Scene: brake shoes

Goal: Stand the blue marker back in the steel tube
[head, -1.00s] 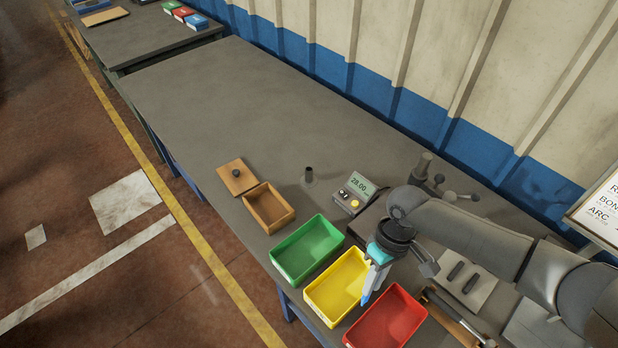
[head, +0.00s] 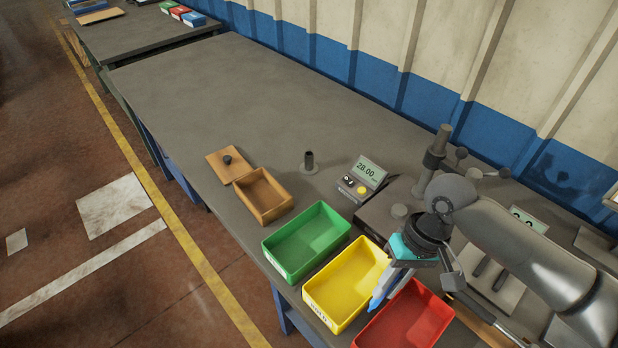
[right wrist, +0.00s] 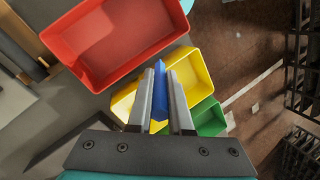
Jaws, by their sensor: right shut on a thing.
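The blue marker (right wrist: 160,94) is held between the two fingers of my right gripper (right wrist: 163,75) in the right wrist view. In the head view my right gripper (head: 384,290) hangs over the gap between the yellow and red bins, with the marker (head: 377,298) pointing down. The steel tube (head: 309,160) stands upright on a round base on the bench, behind the green bin and left of the display unit. The gripper is apart from the tube, to its lower right. The tube's inside is too small to make out. My left gripper is not in view.
Green (head: 306,241), yellow (head: 345,283) and red (head: 408,318) bins line the front edge. A display unit (head: 362,180) reads 28.00. The bench's far left (head: 210,100) is clear.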

